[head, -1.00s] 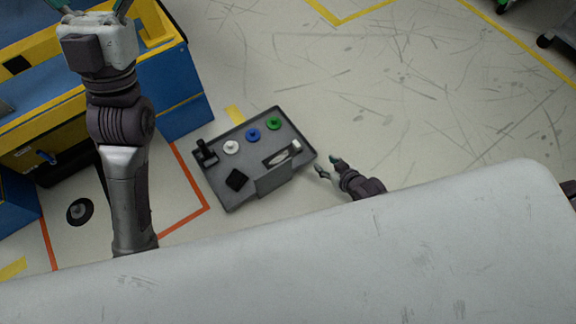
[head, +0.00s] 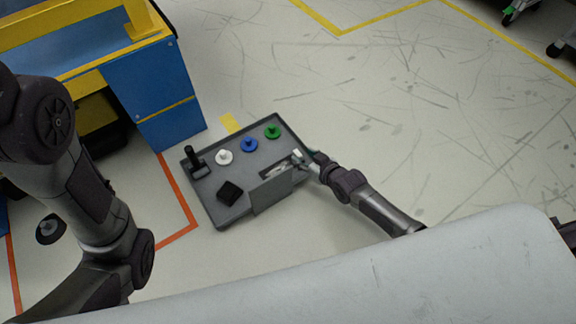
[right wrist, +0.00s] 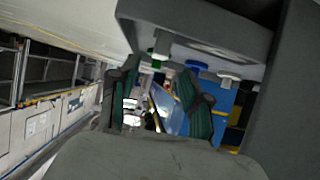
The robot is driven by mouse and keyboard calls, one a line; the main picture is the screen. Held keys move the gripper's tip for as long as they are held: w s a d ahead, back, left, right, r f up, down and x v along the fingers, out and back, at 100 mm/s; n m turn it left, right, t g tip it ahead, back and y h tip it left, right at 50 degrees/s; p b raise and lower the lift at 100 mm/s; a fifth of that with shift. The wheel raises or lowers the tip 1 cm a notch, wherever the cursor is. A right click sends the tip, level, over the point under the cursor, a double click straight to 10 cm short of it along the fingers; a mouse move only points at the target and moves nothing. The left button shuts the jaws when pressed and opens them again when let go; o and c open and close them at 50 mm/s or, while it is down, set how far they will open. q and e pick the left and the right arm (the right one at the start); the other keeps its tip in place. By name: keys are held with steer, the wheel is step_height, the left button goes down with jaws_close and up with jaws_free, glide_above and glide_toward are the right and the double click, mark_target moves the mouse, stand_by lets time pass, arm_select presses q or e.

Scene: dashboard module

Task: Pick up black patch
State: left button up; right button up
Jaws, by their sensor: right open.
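The black patch (head: 230,191) is a small dark square on the front left part of the grey dashboard module (head: 238,209). My right gripper (head: 308,160) is at the right edge of the module, across from the patch and apart from it. In the right wrist view its green-padded fingers (right wrist: 160,100) are spread with nothing seen held between them.
The module carries a black lever (head: 194,162), a white knob (head: 224,157), a blue knob (head: 249,145), a green knob (head: 272,131) and a raised grey box part (head: 272,194). A blue and yellow workbench (head: 155,95) stands behind left.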

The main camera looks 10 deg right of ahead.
mark_target(298, 153)
steer(key=shift+w+f+b, duration=0.2)
steer(key=shift+f+b, duration=0.1)
steer(key=b+x, duration=0.4)
steer(key=shift+s+d+f, duration=0.1)
steer(key=shift+d+f, duration=0.05)
steer(key=shift+f, duration=0.15)
steer(key=shift+w+b, duration=0.3)
steer(key=shift+r, duration=0.1)
jaws_close()
